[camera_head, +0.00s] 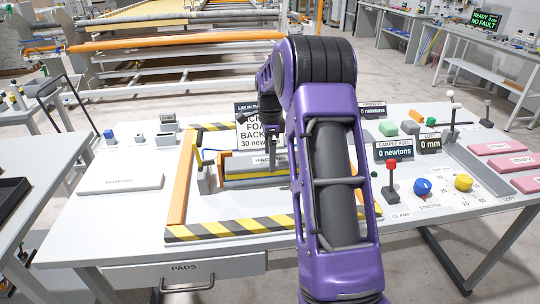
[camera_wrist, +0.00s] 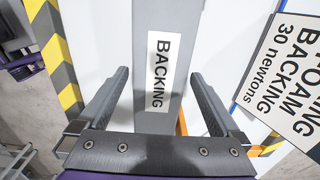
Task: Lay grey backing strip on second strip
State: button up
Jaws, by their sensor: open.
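The grey backing strip (camera_head: 240,163), labelled BACKING, lies inside the striped frame on the table in the head view. In the wrist view the backing strip (camera_wrist: 150,20) runs lengthwise between my fingers. My gripper (camera_wrist: 160,78) is open, with one finger on each side of the strip and a visible gap to each. In the head view my purple arm reaches over the strip and hides its right part. A yellow strip (camera_head: 262,183) shows along the front of the grey strip; I cannot tell which strip is the second one.
A sign (camera_wrist: 290,75) reading FOAM BACKING 30 newtons stands close by. A white block (camera_head: 120,182) lies left. Pink strips (camera_head: 505,147), a red-knobbed lever (camera_head: 392,166) and knobs are right. The front left of the table is clear.

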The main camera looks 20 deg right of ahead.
notch_tip(320, 180, up, 12)
jog(key=p, duration=0.1)
jog(key=shift+s+r, duration=0.1)
dwell(0.6)
